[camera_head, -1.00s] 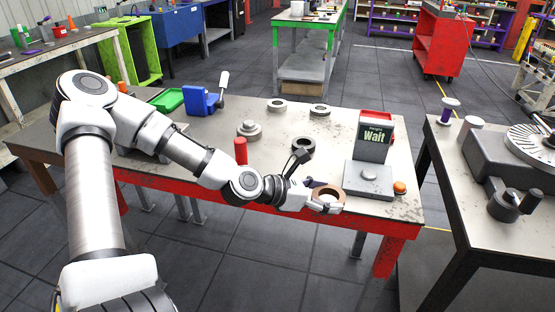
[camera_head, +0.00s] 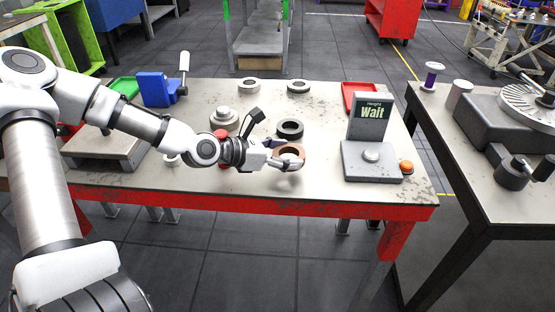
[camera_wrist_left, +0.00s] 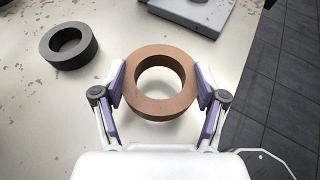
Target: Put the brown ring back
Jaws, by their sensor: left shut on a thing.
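The brown ring (camera_head: 291,152) is held by my left gripper (camera_head: 288,162) near the front of the table. In the left wrist view the brown ring (camera_wrist_left: 161,83) sits between the two fingers of the left gripper (camera_wrist_left: 163,88), which press on its outer sides. A pale patch shows below the ring; I cannot tell whether the ring touches the table. A black ring (camera_head: 289,129) lies just behind it, and it also shows in the left wrist view (camera_wrist_left: 69,46). My right gripper is not in view.
A gauge reading "Wait" (camera_head: 372,113) stands on the table (camera_head: 321,180) at the right, with an orange button (camera_head: 407,167). Two grey rings (camera_head: 248,85) (camera_head: 298,87) lie at the back. A blue vise (camera_head: 158,89) and red tray (camera_head: 358,92) are also there.

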